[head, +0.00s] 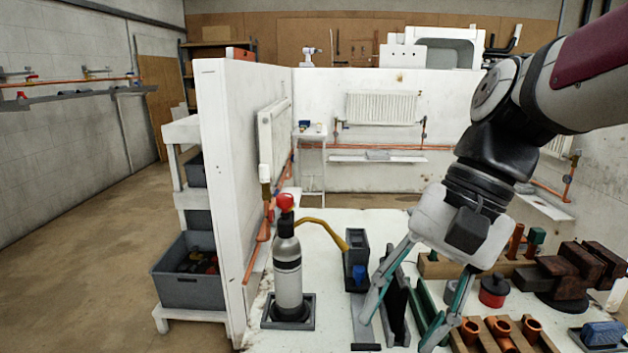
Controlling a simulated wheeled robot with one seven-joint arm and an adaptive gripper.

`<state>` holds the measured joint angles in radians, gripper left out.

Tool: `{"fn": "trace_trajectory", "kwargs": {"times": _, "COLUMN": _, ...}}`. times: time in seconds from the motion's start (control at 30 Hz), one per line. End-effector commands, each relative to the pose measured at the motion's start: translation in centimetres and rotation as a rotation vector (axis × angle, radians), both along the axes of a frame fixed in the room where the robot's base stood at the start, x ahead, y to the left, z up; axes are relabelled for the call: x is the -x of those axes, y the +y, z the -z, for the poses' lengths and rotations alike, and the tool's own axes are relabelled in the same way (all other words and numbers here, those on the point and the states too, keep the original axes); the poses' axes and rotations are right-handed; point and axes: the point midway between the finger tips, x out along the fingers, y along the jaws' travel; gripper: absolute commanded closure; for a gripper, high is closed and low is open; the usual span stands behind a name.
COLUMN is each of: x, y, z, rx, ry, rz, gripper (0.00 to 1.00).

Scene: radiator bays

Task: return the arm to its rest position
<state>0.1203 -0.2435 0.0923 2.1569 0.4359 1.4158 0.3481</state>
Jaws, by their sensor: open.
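My gripper (402,335) hangs from my arm at the right of the head view. It points down over the white workbench (325,240), with its two fingers spread apart and nothing seen between them but bench items behind. The fingers stand in front of a dark upright rack (395,300) and a green bar (430,310). Whether the fingertips touch anything on the bench I cannot tell. My arm reaches in from the upper right edge.
A grey gas bottle (287,270) with a red knob stands at the bench's left. A black holder (357,255) stands behind my gripper. Copper fittings in a wooden rack (500,335), a red tin (494,290) and dark blocks (580,265) crowd the right. A white partition (225,170) rises at left.

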Motion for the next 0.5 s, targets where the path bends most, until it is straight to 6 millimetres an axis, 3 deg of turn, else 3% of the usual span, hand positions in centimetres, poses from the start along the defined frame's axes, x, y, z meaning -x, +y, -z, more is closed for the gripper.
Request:
{"fn": "trace_trajectory", "kwargs": {"times": 0.03, "x": 1.7, "y": -0.8, "z": 0.4, "rx": 0.044, "ry": -0.049, "rz": -0.042, "gripper": 0.54}}
{"fn": "trace_trajectory", "kwargs": {"times": 0.2, "x": 6.1, "y": -4.0, "z": 2.1, "rx": 0.181, "ry": -0.190, "rz": -0.190, "gripper": 0.54}}
{"fn": "trace_trajectory", "kwargs": {"times": 0.5, "x": 10.4, "y": -7.8, "z": 4.8, "rx": 0.342, "ry": -0.342, "rz": -0.381, "gripper": 0.54}}
